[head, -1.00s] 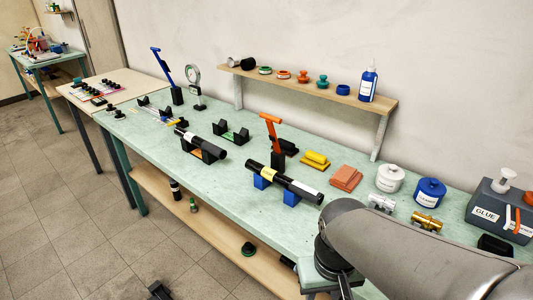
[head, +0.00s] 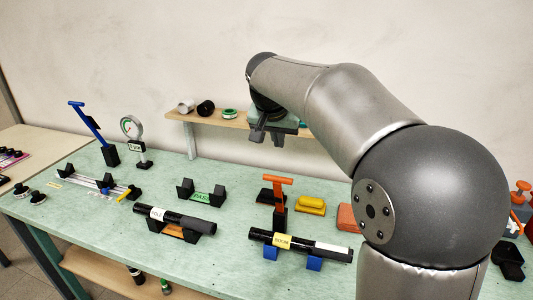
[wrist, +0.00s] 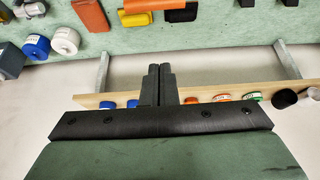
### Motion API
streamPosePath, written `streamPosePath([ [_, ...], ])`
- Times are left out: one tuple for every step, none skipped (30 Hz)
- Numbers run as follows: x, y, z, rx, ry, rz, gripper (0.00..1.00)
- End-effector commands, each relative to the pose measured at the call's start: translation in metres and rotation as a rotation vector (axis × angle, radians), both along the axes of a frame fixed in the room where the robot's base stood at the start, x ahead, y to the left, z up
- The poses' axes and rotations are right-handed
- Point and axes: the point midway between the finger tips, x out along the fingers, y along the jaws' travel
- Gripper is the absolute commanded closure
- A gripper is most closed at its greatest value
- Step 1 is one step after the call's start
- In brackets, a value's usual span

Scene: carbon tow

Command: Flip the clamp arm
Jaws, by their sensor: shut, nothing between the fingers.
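An orange clamp arm (head: 279,188) stands upright on a black base on the green bench, a T-shaped lever with its crossbar on top. A blue lever (head: 88,122) on another black base leans up and left at the bench's left. My gripper (head: 268,138) hangs above and behind the orange arm in the head view, near the wall shelf, apart from both levers. Its fingers (wrist: 160,72) are together and empty in the wrist view.
Two black tubes (head: 175,217) lie on supports along the bench front; the right one (head: 300,244) is near the orange arm. A yellow block (head: 310,204) sits right of it. A dial gauge (head: 132,128) stands by the blue lever. The shelf (head: 185,117) holds small jars.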

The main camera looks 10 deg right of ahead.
Motion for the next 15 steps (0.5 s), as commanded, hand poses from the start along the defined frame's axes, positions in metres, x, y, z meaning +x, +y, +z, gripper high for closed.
streamPosePath([
  [0.003, -0.001, -0.001, 0.0, -0.002, -0.004, 1.0],
  [0.004, -0.002, -0.003, 0.0, -0.003, -0.005, 1.0],
  [0.006, -0.003, -0.007, 0.0, -0.002, -0.005, 1.0],
  [0.007, -0.003, -0.01, 0.0, -0.001, -0.004, 1.0],
  [0.009, -0.004, -0.014, 0.0, -0.001, -0.004, 1.0],
  [0.011, -0.006, -0.021, 0.001, 0.0, -0.004, 1.0],
  [0.014, -0.007, -0.026, 0.001, 0.002, -0.004, 1.0],
  [0.016, -0.008, -0.031, 0.002, 0.001, -0.004, 1.0],
  [0.02, -0.01, -0.039, 0.001, 0.002, -0.003, 1.0],
  [0.023, -0.011, -0.045, 0.001, 0.002, -0.002, 1.0],
  [0.025, -0.013, -0.051, 0.0, 0.002, -0.003, 1.0],
  [0.029, -0.015, -0.058, 0.0, 0.002, -0.003, 1.0],
  [0.032, -0.016, -0.064, 0.001, 0.002, -0.002, 1.0],
  [0.034, -0.017, -0.07, 0.001, 0.002, -0.003, 1.0],
  [0.038, -0.019, -0.077, 0.002, 0.001, -0.002, 1.0],
])
